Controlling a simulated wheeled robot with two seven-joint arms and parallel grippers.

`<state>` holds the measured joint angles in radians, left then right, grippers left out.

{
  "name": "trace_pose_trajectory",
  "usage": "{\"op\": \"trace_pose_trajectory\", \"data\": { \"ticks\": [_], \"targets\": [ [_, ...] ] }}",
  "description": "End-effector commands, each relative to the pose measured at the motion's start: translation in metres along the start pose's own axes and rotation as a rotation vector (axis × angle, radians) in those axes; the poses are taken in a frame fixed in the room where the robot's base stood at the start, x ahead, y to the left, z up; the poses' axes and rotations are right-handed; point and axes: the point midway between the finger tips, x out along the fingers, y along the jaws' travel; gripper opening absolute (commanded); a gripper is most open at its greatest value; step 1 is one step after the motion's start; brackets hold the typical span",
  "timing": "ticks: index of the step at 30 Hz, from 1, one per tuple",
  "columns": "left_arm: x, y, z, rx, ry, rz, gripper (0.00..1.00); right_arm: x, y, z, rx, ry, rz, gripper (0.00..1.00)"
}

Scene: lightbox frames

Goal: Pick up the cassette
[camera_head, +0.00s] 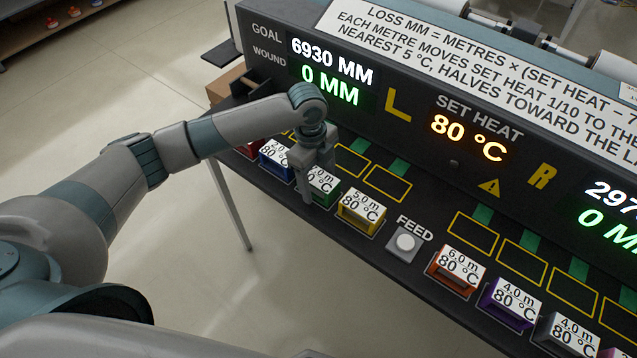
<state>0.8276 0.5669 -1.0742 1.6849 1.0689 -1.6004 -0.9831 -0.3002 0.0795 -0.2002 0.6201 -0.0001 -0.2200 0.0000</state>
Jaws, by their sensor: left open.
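Several coloured cassettes with white labels sit in a row along the front of the dark bench. On the left side are a red one (250,149), a blue one (275,158), a green one (323,190) and a yellow one (362,211). Further right are an orange one (455,270), a purple one (508,303), a dark grey one (566,336) and a pink one at the frame edge. My left gripper (313,176) is open and points down at the green cassette, partly hiding it. I cannot tell whether the fingers touch it. My right gripper is not in view.
A grey FEED button (405,241) lies right of the yellow cassette. Empty yellow-outlined slots (388,184) line the bench behind the cassettes. A display panel (420,118) reading 80 °C rises behind. A cardboard box (226,84) stands at the bench's left end.

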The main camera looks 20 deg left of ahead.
Motion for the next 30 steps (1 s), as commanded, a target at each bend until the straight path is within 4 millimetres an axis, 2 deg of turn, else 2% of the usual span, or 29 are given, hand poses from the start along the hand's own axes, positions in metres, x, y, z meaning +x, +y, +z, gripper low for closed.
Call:
{"op": "trace_pose_trajectory", "data": {
  "ticks": [2, 6, 8, 20, 23, 29, 30],
  "targets": [
    [0.000, 0.000, 0.000, 0.000, 0.000, 0.000, 0.62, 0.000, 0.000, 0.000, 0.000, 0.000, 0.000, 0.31],
    [0.000, 0.000, 0.000, 0.000, 0.000, 0.000, 0.29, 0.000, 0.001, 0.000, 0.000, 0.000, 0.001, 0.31],
    [0.000, 0.000, 0.000, 0.000, 0.000, 0.000, 0.17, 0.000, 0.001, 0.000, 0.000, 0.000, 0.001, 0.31],
    [-0.004, -0.001, -0.001, 0.000, 0.001, -0.002, 0.17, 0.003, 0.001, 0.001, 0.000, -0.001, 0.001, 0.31],
    [-0.011, -0.001, -0.001, -0.001, 0.001, -0.002, 0.17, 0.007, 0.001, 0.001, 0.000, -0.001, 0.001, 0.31],
    [-0.038, -0.002, -0.005, 0.001, 0.000, -0.006, 0.17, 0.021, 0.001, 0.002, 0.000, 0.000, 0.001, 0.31],
    [-0.042, -0.001, -0.013, 0.005, 0.003, -0.003, 0.17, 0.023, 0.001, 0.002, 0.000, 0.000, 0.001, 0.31]
  ]
}}
